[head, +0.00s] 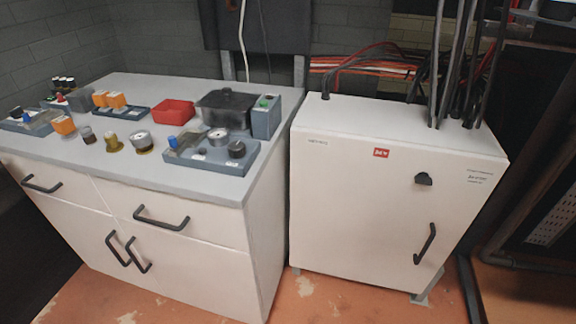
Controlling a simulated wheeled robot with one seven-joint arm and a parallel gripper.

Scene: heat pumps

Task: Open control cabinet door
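The white control cabinet (350,195) stands at the right of the head view, beside the counter. Its front door looks shut. A black vertical bar handle (425,244) is on the lower right of the door. A black knob (423,179) sits above the handle. A small red label (381,153) is near the top of the front. My gripper is not in view.
A white counter (215,245) with drawers and doors stands close at the left. Its grey top holds a red tray (173,111), a black box (226,107) and several small parts. Orange floor (340,300) is clear in front.

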